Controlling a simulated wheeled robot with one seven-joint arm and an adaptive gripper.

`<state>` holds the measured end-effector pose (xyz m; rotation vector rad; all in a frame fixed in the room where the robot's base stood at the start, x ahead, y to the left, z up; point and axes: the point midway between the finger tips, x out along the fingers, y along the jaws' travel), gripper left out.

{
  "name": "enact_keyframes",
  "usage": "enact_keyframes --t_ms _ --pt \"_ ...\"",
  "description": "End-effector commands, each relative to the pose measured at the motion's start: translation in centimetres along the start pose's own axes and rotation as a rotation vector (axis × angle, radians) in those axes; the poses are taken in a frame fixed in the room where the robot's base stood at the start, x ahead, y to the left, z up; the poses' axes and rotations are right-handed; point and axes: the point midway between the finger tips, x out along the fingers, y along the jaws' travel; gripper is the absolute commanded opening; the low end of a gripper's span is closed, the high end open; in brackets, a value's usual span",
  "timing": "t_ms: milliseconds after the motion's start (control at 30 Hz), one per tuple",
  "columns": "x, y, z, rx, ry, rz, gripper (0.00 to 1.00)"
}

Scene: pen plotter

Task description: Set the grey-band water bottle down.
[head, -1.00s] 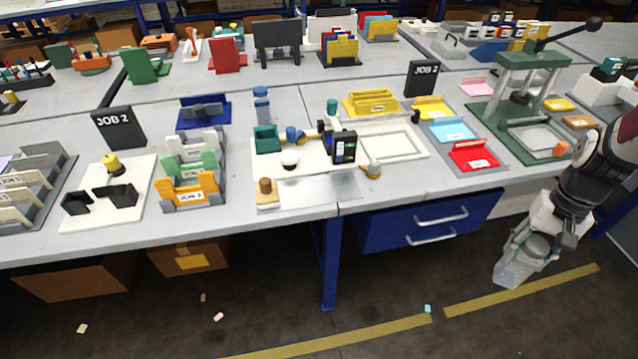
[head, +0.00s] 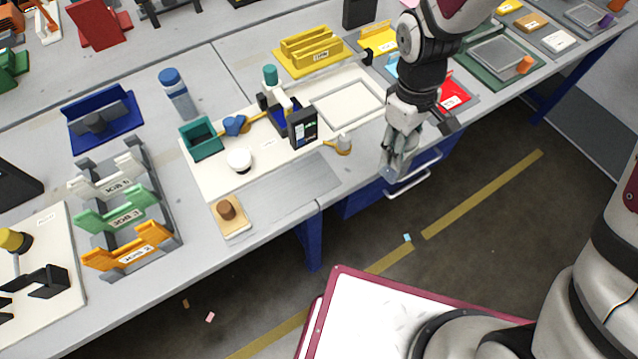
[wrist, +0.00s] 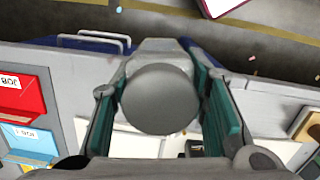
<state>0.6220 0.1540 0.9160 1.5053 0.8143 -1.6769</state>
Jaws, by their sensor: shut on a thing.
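The grey-band water bottle shows in the wrist view as a round grey cap (wrist: 158,98) between my jaws, with a paler body beyond it. My gripper (wrist: 165,95) is shut on it, a teal pad on each side. In the head view my gripper (head: 402,150) points down at the bench's front edge, right of the plotter. The clear lower end of the bottle (head: 389,172) hangs below the fingers, in front of the blue drawer. Its band is mostly hidden by the fingers.
The plotter board (head: 215,178) carries a teal cup, a white knob and a dark screen. A blue-capped bottle (head: 178,95) stands behind it. A bare grey plate (head: 285,190) lies in front. A wooden block with a brown knob (head: 229,215) sits at the front edge.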

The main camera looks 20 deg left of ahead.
Motion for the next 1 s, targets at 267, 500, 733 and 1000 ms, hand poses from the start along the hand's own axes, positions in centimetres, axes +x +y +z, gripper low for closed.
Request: enact_keyframes --t_ms 267,500,733,1000 --pt "-2.1 -14.4 -0.2 -0.842 0.005 0.096 0.17" --pt "-2.7 -21.3 1.6 -1.309 0.004 0.146 0.17" --pt "-2.7 -22.2 0.9 -1.424 0.006 0.159 0.17" --pt "-2.5 -19.1 -4.9 -1.419 0.006 0.159 0.17"
